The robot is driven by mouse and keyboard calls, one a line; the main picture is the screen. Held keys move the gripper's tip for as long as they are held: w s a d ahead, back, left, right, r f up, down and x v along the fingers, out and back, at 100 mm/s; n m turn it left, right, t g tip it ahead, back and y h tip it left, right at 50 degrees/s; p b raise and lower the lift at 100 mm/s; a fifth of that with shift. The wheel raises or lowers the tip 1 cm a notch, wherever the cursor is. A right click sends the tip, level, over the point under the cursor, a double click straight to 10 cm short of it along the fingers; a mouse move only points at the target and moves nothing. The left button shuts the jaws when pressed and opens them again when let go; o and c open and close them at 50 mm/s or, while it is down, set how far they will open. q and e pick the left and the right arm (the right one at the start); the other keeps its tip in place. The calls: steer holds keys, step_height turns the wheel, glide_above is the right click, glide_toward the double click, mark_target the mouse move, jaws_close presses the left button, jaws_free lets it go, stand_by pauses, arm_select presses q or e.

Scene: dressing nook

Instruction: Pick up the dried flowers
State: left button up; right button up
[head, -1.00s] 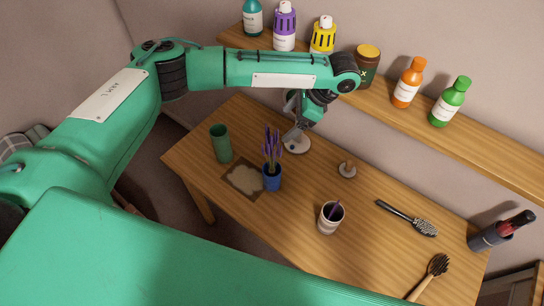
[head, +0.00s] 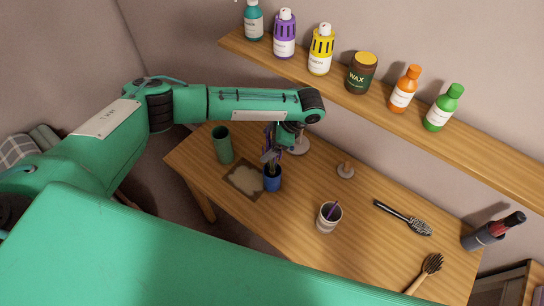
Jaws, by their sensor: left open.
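The dried flowers (head: 267,137) are purple sprigs standing upright in a small blue pot (head: 272,180) on the wooden table. My left arm comes in from the left, and its left gripper (head: 270,157) points down at the flower stems, just above the pot's rim. The gripper is open. It covers part of the stems, and I cannot tell whether they lie between its fingers or whether it touches them. My right gripper is not in view.
A shelf (head: 480,146) with several bottles runs behind. The table's middle right is fairly clear.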

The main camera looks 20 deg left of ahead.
arm_select(q)
steer(key=shift+f, duration=0.1)
steer(key=shift+c, duration=0.9)
steer(key=c, duration=1.1)
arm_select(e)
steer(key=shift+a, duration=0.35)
arm_select(q)
steer(key=shift+c, duration=0.2)
